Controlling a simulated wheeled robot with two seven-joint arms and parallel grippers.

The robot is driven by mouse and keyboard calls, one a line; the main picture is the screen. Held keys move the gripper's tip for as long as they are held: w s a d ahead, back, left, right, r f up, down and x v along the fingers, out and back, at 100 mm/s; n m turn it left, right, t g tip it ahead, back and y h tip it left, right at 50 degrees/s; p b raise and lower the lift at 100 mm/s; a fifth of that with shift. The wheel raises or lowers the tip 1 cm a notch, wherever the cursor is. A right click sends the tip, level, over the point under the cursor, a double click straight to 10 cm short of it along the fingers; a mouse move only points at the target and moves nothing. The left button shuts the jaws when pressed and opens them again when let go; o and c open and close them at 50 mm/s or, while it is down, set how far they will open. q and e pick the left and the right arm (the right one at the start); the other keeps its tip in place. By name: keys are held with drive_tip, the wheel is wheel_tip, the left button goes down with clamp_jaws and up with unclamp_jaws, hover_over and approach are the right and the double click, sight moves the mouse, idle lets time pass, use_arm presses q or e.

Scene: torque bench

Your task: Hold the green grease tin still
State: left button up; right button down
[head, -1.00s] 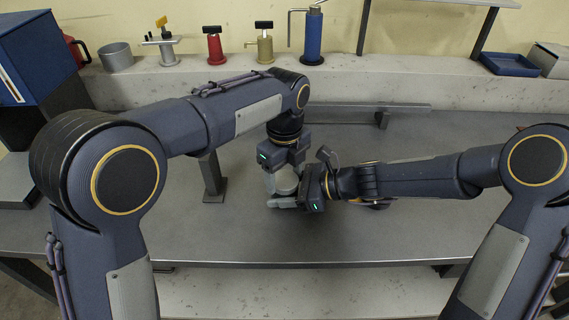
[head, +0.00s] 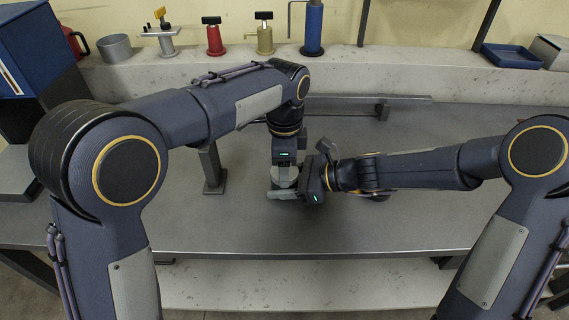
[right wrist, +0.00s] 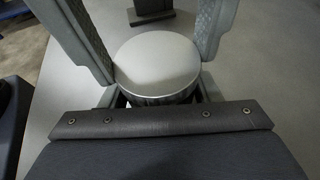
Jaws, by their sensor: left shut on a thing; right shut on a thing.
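The grease tin's pale round lid (right wrist: 157,62) shows in the right wrist view, with a dark ridged rim below it; I see no green on it. My left gripper (head: 284,172) comes down from above, and its fingers stand on opposite sides of the lid, shut on it. My right gripper (head: 284,190) reaches in from the right, low on the tin, and is shut on the tin's body. One grey finger of it lies in front of the tin in the head view. The grippers hide most of the tin's body.
A metal post (head: 213,170) stands on the grey bench (head: 380,225) left of the grippers. A low rail (head: 375,101) lies behind. The back ledge (head: 420,77) holds a pot, a red mug, several small upright tools and a blue tray (head: 511,57). The bench front is clear.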

use_arm(q)
drive_tip(key=n, duration=0.4)
drive_tip(key=o, duration=1.1)
